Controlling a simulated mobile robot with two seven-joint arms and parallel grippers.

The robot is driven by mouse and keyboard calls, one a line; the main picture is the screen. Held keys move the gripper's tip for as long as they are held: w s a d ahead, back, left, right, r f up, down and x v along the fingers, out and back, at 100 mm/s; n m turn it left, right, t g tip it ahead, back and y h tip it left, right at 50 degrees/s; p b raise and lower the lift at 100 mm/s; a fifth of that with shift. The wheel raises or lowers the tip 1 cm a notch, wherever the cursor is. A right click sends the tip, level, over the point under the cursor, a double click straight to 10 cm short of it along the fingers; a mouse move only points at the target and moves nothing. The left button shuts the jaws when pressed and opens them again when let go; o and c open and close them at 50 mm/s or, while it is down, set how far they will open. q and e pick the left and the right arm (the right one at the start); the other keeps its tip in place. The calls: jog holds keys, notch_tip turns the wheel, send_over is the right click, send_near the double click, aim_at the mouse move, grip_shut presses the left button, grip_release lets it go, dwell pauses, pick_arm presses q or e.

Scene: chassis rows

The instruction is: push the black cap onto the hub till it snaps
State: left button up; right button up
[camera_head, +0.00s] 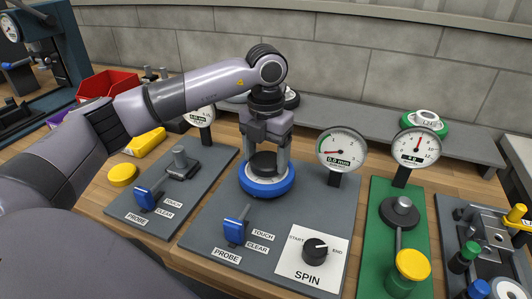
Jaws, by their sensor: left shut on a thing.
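My left gripper (264,151) points down over the middle panel, its fingers shut on the black cap (263,163). The cap is a dark round disc between the fingertips, over the middle of a wheel with a blue rim (267,187). The wheel lies flat on the grey panel (205,232). The hub in the wheel's middle is hidden by the cap and fingers. I cannot tell whether the cap touches the hub or hangs just above it. My right gripper is not in view.
Behind the wheel stands a dial (342,149) marked 0.0 mm. In front are a blue PROBE lever (236,228) and a black SPIN knob (315,249). A green panel (365,252) with another dial (417,148) is to the right. A red bin (107,84) stands back left.

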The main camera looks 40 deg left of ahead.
pick_arm(q)
jog(key=shift+f, duration=0.2)
dwell(0.5)
jog(key=o, duration=1.1)
notch_tip(320, 180, up, 7)
jog(key=shift+r, duration=0.1)
